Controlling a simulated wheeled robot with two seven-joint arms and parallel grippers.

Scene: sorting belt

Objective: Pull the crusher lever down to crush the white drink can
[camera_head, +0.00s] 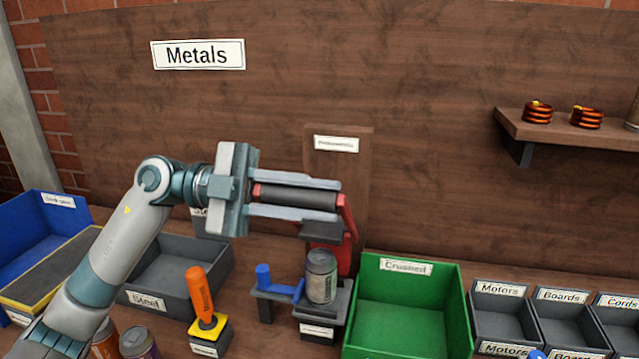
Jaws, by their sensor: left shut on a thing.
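The crusher stands in the middle of the bench. Its red lever (349,228) rises on the right side and ends in a black handle (295,197). My left gripper (330,199) is shut on this handle, one finger above and one below it in the picture. A pale grey-white drink can (321,278) stands upright and uncrushed on the crusher's dark base (325,318). The dark press block (323,232) is above the can, with a small gap between. My right gripper is not in view.
A green "Crushed" bin (366,310) is right of the crusher. A blue-handled part (264,276) is close on its left. An orange joystick (198,292) and a grey "Steel" bin (225,268) are further left. Two cans (137,342) stand near my left arm.

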